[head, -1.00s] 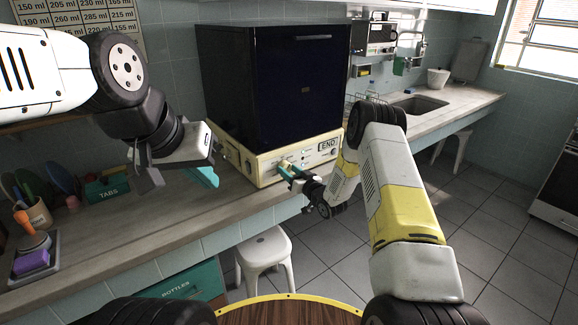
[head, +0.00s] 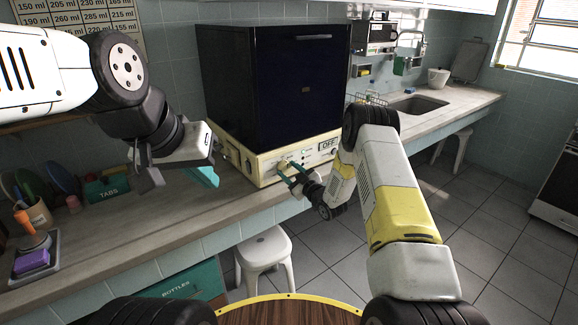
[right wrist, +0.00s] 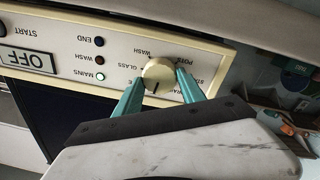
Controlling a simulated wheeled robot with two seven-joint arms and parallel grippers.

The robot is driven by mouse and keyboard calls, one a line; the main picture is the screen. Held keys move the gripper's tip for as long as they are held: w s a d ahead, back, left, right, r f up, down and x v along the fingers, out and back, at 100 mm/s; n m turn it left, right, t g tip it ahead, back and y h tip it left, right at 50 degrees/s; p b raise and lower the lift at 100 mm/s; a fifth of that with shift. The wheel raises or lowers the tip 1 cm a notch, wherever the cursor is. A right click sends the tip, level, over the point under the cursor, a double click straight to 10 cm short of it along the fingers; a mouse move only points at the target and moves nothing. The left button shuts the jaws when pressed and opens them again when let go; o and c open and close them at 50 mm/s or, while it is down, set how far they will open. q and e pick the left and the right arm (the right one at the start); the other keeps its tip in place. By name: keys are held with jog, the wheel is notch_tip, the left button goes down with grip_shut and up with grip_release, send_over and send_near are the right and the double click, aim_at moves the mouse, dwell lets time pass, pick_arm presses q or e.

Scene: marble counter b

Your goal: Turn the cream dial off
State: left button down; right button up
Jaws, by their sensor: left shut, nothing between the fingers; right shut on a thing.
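The cream dial (right wrist: 158,73) sits on the cream control panel of the dark machine (head: 275,90). In the right wrist view its dark pointer line points toward the bottom of the picture. My right gripper (right wrist: 160,88) has its teal fingers on both sides of the dial, shut on it. It also shows in the head view (head: 289,170), at the panel, where it partly hides the dial. The panel display (head: 328,144) reads OFF; it shows upside down in the right wrist view (right wrist: 27,59). My left gripper (head: 203,176) is shut and empty, above the counter at the left.
A white stool (head: 264,250) stands below the counter's front edge. A teal TABS box (head: 107,188), a utensil cup (head: 39,213) and a purple sponge (head: 32,261) are on the left counter (head: 140,235). A sink (head: 418,105) lies at the back right.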

jog(key=shift+n, duration=0.9)
jog(key=o, duration=1.4)
jog(key=shift+v, duration=3.95)
